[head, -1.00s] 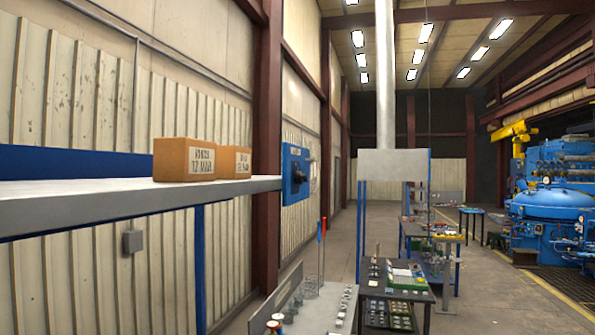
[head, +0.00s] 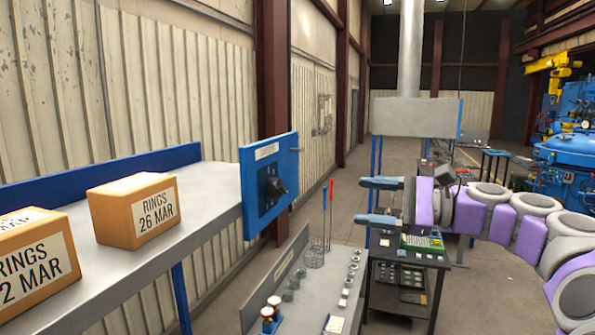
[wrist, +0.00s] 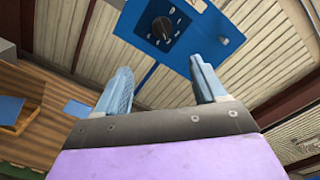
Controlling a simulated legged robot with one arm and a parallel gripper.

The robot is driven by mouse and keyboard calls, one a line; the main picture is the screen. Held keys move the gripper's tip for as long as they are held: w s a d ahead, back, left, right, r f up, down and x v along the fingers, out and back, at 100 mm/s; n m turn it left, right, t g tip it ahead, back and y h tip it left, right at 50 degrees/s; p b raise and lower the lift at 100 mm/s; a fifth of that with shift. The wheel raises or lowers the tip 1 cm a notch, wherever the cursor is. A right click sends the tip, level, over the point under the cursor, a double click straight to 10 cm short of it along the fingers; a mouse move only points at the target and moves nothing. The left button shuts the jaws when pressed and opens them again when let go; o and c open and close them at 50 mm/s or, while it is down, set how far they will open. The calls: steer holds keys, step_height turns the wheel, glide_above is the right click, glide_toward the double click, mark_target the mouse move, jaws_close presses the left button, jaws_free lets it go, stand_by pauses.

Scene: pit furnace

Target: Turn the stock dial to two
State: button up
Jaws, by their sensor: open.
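The stock dial is a black knob (head: 272,188) on a blue panel (head: 262,222) with a white label, mounted past the end of the shelf in the head view. In the wrist view the black knob (wrist: 162,28) sits on the blue panel (wrist: 228,40), with small white marks around it that are too small to read. My gripper (head: 365,200) is open and empty, to the right of the panel and apart from it in the head view. In the wrist view its two blue fingers (wrist: 162,82) are spread, with the knob beyond the tips.
A grey shelf (head: 208,190) with cardboard boxes labelled RINGS (head: 135,210) runs along the left wall. Below the panel is a bench (head: 318,295) with jars and small parts. A dark table (head: 400,300) with trays stands under my arm. The floor aisle beyond is open.

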steer(key=d, duration=0.1)
glide_toward(284, 189)
steer(key=x, duration=0.5)
steer(key=shift+s+f, duration=0.1)
steer(key=x, duration=0.5)
steer(key=shift+a, duration=0.35)
steer(key=shift+w+d, duration=0.2)
steer(key=shift+d, duration=0.4)
steer(key=c, duration=0.5)
steer(key=shift+s, duration=0.1)
steer(key=c, duration=0.6)
